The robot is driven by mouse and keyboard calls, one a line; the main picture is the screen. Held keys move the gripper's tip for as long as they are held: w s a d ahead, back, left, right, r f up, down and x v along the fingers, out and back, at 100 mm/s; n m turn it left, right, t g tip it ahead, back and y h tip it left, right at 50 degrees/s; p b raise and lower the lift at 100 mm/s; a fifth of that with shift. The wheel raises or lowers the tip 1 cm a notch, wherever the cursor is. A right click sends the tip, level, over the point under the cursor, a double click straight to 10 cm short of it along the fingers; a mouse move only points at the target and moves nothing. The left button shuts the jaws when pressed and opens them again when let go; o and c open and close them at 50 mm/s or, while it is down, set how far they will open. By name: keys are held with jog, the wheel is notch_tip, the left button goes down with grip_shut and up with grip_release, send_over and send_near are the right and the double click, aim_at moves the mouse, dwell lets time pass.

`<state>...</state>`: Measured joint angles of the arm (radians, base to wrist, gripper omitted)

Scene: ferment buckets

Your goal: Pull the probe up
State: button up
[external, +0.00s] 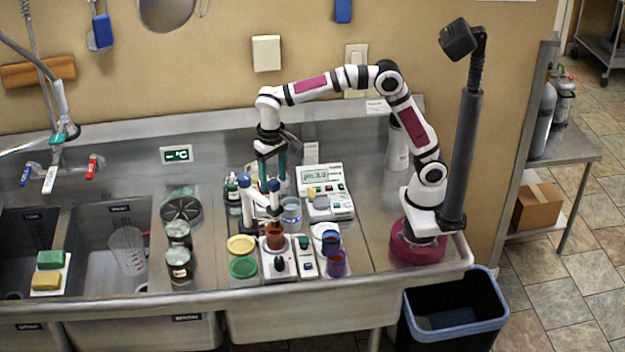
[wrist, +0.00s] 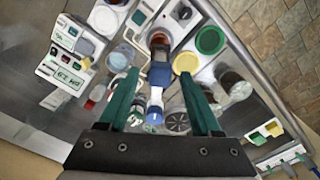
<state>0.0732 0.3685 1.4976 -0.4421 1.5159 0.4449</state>
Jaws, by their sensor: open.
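The probe (external: 273,186) has a blue cap and stands upright in the external view, held by a white stand (external: 247,208), above a beaker of brown liquid (external: 275,236). Whether its tip is in the liquid is hard to tell. My gripper (external: 271,176) points down with its green fingers open, at about the height of the blue cap. In the wrist view, the blue probe cap (wrist: 160,74) shows between the open fingers of my gripper (wrist: 159,76), with a gap on both sides. The brown beaker (wrist: 157,40) lies just beyond it.
Dark jars (external: 179,264) stand left, beside the sink.

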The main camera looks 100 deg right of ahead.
notch_tip(320, 180, up, 16)
jog(key=shift+f, duration=0.15)
dwell(1.2)
